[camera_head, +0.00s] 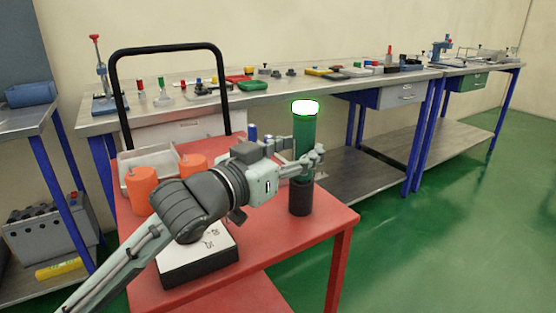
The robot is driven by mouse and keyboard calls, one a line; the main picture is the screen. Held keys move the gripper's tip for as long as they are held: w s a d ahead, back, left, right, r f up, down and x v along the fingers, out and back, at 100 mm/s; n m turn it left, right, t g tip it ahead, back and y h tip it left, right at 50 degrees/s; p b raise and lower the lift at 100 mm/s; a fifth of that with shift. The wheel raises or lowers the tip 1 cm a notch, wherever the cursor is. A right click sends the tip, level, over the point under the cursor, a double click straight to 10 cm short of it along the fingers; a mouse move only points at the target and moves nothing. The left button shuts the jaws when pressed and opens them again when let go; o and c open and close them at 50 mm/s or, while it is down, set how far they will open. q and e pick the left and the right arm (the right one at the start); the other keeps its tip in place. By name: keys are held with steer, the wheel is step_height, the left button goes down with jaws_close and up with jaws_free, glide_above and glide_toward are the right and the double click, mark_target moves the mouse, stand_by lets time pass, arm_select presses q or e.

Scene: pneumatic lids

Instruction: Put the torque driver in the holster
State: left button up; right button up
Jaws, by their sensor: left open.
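A tall green cylinder (305,132) with a bright white top stands upright near the right end of the red cart top. I take it for the torque driver, but cannot tell for sure. Its lower end meets a black cylindrical part (300,199), which may be the holster; whether it is a separate piece is unclear. My left gripper (311,164) is open, with its fingers at the lower half of the green cylinder; whether they touch it is not clear. The fingers hide part of the cylinder. My right gripper is not in view.
The red cart (300,235) carries orange cylinders (143,190), a grey tray (129,160) and a white-topped box (197,260). Its black handle (168,48) rises behind. Workbenches with small tools (262,86) line the wall. The green floor (440,240) at right is clear.

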mark_target(297, 151)
arm_select(q)
steer(key=v, duration=0.6)
steer(key=shift+s+a, duration=0.4)
steer(key=shift+s, duration=0.15)
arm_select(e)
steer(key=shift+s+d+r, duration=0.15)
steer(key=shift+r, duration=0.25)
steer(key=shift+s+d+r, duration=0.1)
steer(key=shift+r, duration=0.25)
arm_select(q)
steer(key=shift+s, duration=0.1)
